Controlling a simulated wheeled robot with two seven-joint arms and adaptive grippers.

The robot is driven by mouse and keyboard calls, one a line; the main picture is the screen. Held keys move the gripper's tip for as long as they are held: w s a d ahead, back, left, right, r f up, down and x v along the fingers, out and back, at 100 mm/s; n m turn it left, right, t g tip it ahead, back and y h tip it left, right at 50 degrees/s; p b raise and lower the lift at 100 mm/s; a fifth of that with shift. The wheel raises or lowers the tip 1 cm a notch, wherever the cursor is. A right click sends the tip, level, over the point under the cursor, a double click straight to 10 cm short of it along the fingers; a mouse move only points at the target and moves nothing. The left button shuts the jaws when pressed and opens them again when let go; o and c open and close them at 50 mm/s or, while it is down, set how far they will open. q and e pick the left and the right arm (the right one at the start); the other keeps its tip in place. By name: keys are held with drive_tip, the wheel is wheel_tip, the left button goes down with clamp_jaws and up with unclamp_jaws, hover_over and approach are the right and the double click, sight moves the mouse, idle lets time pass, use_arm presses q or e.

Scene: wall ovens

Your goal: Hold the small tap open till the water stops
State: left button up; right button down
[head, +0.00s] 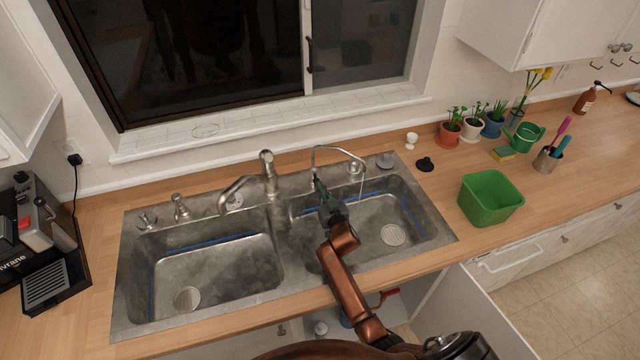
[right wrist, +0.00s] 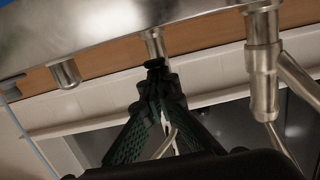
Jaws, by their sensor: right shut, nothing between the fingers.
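The small tap (head: 338,150) is a thin gooseneck at the back of the sink, with its spout over the right basin. A thin pale stream (head: 362,186) hangs below its spout and looks like running water. My right gripper (head: 317,184) is at the base of this tap, its fingers shut with nothing held. In the right wrist view the green-black fingertips (right wrist: 156,75) meet at a small black part on the tap's post (right wrist: 154,45). Contact looks likely, but I cannot tell whether the lever is pressed. My left gripper is out of view.
The large tap (head: 265,175) stands left of the small one, between the two basins (head: 215,265). A green tub (head: 490,198), potted plants (head: 450,132) and a black stopper (head: 425,164) are on the counter to the right. A coffee machine (head: 45,250) stands far left.

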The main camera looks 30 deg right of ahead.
idle(0.8)
wheel_tip(320, 180, up, 5)
drive_tip(key=s+p, duration=0.1)
drive_tip(key=p, duration=0.4)
drive_tip(key=s+a+f+b, duration=0.1)
drive_tip(key=s+f, duration=0.1)
drive_tip(key=s, duration=0.8)
drive_tip(key=shift+a+b, duration=0.3)
drive_tip(key=shift+a, duration=0.1)
